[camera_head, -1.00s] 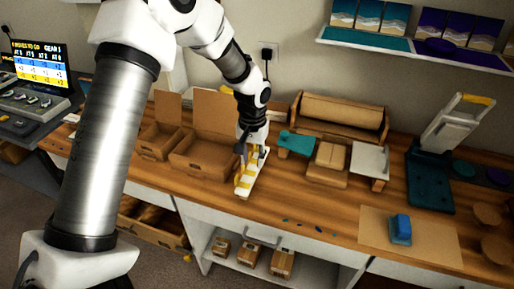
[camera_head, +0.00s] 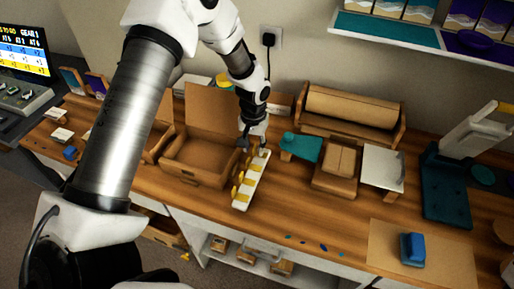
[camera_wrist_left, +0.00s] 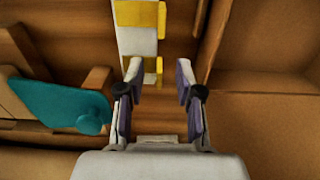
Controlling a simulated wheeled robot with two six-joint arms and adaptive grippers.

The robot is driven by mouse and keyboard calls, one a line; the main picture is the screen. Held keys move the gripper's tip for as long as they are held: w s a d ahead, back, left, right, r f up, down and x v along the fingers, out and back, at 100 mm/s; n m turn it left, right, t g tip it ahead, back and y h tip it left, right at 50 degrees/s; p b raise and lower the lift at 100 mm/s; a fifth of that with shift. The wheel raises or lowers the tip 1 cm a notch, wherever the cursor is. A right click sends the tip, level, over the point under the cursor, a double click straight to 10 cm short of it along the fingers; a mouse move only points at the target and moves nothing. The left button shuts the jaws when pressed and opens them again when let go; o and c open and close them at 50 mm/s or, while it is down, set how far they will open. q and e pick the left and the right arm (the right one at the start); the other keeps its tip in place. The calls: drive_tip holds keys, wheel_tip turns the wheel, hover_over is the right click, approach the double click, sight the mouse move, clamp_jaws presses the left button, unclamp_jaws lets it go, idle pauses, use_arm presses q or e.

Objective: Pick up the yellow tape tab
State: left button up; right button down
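A white strip (camera_head: 243,198) with several yellow tape tabs lies on the wooden bench, right of the open cardboard box. The tabs stick out from its left side in the head view; one is the yellow tab (camera_head: 235,191). My left gripper (camera_head: 252,147) is at the strip's far end, pointing down. In the left wrist view its two fingers (camera_wrist_left: 159,72) are apart, with a yellow tab (camera_wrist_left: 159,66) between or just beyond the fingertips; I cannot tell whether they touch it. Another yellow tab (camera_wrist_left: 138,13) is farther along the strip. My right gripper is not in view.
The open cardboard box (camera_head: 203,157) stands close left of the strip. A teal piece (camera_head: 303,148) on a wooden block is close on the right. A wooden roll stand (camera_head: 350,108) is behind. Small blue and teal bits lie near the bench's front edge.

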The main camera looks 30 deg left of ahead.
use_arm(q)
drive_tip(key=shift+a+f, duration=0.1)
drive_tip(key=shift+f, duration=0.25)
drive_tip(key=shift+s+r, duration=0.1)
drive_tip(key=shift+r, duration=0.05)
drive_tip(key=shift+c, duration=0.3)
drive_tip(key=c, duration=0.3)
clamp_jaws()
